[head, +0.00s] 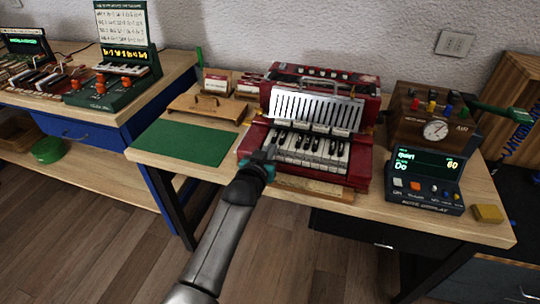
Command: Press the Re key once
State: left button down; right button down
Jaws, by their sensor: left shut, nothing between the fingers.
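The red piano action (361,165) stands on the wooden table, with a short row of white and black keys (315,150) facing me. Small labels sit above the keys, too small to read, so I cannot tell by label which one is Re. My left gripper (268,154) is shut and empty at the left end of the keyboard. It hides part of the leftmost keys, and I cannot tell whether it touches one. My right gripper is not in view.
A green mat (185,142) lies left of the piano. A wooden box with a dial (435,130) stands behind the display, and a yellow block (487,213) lies at the right front. A blue bench (95,128) with other devices stands at the left.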

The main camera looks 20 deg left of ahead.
pick_arm(q)
jog(key=shift+f, duration=0.25)
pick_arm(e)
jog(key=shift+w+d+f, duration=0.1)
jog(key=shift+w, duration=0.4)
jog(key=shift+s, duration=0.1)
